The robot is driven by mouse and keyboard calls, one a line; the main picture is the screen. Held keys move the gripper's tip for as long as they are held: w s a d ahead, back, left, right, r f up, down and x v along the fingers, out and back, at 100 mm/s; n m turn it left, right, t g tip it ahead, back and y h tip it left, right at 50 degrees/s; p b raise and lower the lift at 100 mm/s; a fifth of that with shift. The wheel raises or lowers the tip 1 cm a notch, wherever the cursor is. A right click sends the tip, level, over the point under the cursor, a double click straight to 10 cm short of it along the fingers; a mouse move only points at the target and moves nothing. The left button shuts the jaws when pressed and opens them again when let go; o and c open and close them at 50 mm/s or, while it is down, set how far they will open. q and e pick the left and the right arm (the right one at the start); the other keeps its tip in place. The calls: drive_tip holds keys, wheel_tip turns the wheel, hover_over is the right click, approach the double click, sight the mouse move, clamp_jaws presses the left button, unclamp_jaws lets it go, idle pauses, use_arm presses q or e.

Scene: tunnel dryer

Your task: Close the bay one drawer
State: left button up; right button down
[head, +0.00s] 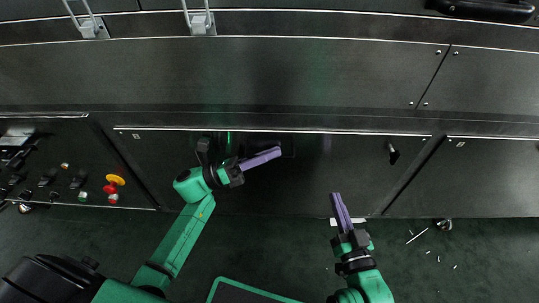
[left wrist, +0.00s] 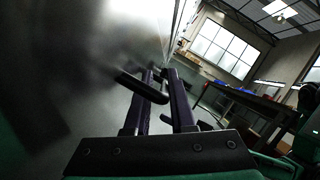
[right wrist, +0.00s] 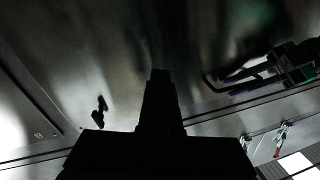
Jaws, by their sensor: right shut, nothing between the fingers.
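The drawer front I take for bay one is a wide dark metal panel (head: 320,185) in the middle of the head view. I cannot tell how far it stands out. Its black bar handle (right wrist: 228,82) shows in the right wrist view. My left gripper (head: 268,156) is at that handle, and its dark fingers (left wrist: 165,80) stand apart. In the left wrist view the handle bar (left wrist: 138,83) crosses the left finger, with its end at the gap. Whether they touch is unclear. My right gripper (head: 338,198) is shut and empty, low in front of the panel's right part.
A small black latch (head: 392,152) sits on the panel's right side. A control panel with red and yellow buttons (head: 112,185) is at left. Another dark panel (head: 475,180) adjoins at right. Small debris (head: 418,236) lies on the green floor.

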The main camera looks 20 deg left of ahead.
use_arm(q)
drive_tip(key=shift+f, duration=0.1)
